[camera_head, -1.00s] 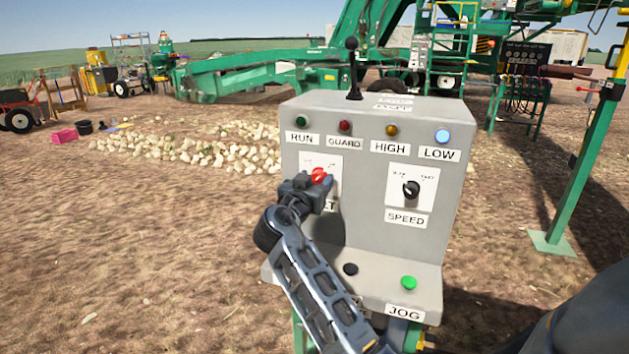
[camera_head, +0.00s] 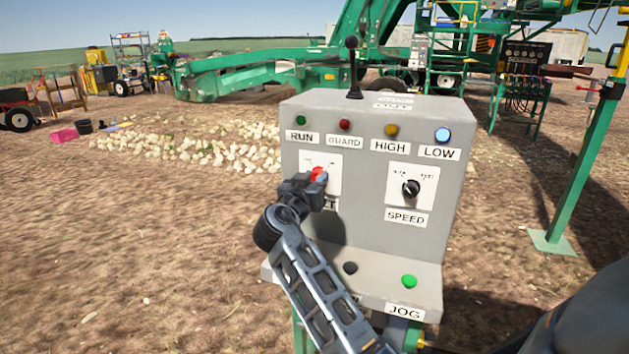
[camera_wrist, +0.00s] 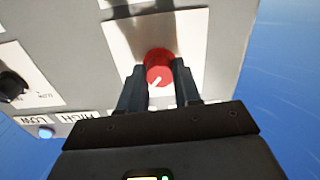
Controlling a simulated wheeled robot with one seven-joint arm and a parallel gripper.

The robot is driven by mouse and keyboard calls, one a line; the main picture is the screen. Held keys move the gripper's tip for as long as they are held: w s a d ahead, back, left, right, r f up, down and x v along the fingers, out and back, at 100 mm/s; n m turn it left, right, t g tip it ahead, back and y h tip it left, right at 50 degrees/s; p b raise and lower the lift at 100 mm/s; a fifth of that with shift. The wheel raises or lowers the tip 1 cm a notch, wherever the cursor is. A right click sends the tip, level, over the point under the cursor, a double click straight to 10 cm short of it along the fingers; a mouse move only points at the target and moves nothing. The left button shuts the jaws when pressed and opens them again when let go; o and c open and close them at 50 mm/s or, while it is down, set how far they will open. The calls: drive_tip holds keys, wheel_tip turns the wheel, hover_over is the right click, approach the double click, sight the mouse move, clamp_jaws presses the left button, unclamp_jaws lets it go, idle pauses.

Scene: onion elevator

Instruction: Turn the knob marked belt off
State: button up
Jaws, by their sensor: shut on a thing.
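The red belt knob (camera_head: 319,173) sits on a white plate (camera_head: 321,160) at the left of the grey control box's front. Its label below is mostly hidden behind my gripper. In the wrist view the red knob (camera_wrist: 159,67) has a white pointer mark towards its lower left in that picture. My gripper (camera_head: 314,182) is at the knob, its two dark fingers (camera_wrist: 161,75) on either side of it and shut on it.
The black speed knob (camera_head: 411,188) is to the right. A lever (camera_head: 353,67) stands on top of the box (camera_head: 376,240). The RUN, GUARD, HIGH and LOW lamps line the top; the LOW lamp (camera_head: 442,135) looks lit blue. A green JOG button (camera_head: 409,281) is on the lower ledge.

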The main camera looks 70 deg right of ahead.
drive_tip(key=n, duration=0.3)
drive_tip(key=shift+n, duration=0.4)
drive_tip(key=n+p, duration=0.1)
drive_tip(key=n, duration=0.3)
drive_tip(key=shift+n, duration=0.3)
drive_tip(key=n+p, duration=0.2)
drive_tip(key=n, duration=0.3)
drive_tip(key=shift+w+a+p, duration=0.1)
drive_tip(key=shift+p, duration=0.3)
drive_tip(key=shift+n+p, duration=0.95)
drive_tip(key=shift+n, duration=0.95)
drive_tip(key=shift+f, duration=0.1)
drive_tip(key=o, duration=1.1)
drive_tip(key=shift+c, duration=0.2)
drive_tip(key=a+b, duration=0.1)
drive_tip(key=a, duration=0.6)
drive_tip(key=shift+s+a+b, duration=0.3)
drive_tip(key=shift+s+a, duration=0.05)
